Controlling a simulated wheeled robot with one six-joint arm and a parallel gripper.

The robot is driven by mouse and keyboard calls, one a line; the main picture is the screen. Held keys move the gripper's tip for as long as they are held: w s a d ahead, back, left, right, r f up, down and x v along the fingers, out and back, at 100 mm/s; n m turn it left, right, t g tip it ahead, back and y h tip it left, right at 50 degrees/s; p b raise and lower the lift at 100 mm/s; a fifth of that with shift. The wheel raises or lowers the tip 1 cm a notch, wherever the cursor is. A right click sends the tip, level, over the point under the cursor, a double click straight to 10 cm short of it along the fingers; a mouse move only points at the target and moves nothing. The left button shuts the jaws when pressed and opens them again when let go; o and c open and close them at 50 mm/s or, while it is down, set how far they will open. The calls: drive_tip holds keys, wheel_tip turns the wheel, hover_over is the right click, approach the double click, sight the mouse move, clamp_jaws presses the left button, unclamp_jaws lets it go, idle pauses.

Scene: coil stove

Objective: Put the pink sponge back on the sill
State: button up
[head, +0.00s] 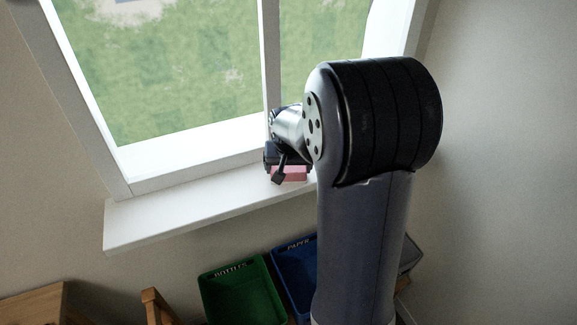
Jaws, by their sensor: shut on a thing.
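The pink sponge (291,174) shows as a small pink block at the window sill (190,213), near my arm. My gripper (282,173) is shut on the sponge, with one dark finger in front of its left end. The sponge is over or on the white sill; I cannot tell whether it touches the surface. My arm hides the right part of the sill and part of the gripper.
The window frame (190,157) rises behind the sill. Below stand a green bin (243,292) marked BOTTLES and a blue bin (293,262) marked PAPER. Wooden furniture (32,303) is at the lower left. The sill's left part is bare.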

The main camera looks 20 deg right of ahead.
drive_tip(key=o, duration=0.8)
drive_tip(key=shift+s+a+r, duration=0.1)
drive_tip(key=shift+s+r, duration=0.05)
drive_tip(key=shift+r, duration=0.35)
drive_tip(key=v, duration=1.1)
drive_tip(key=shift+b, duration=0.3)
drive_tip(key=shift+s, duration=0.15)
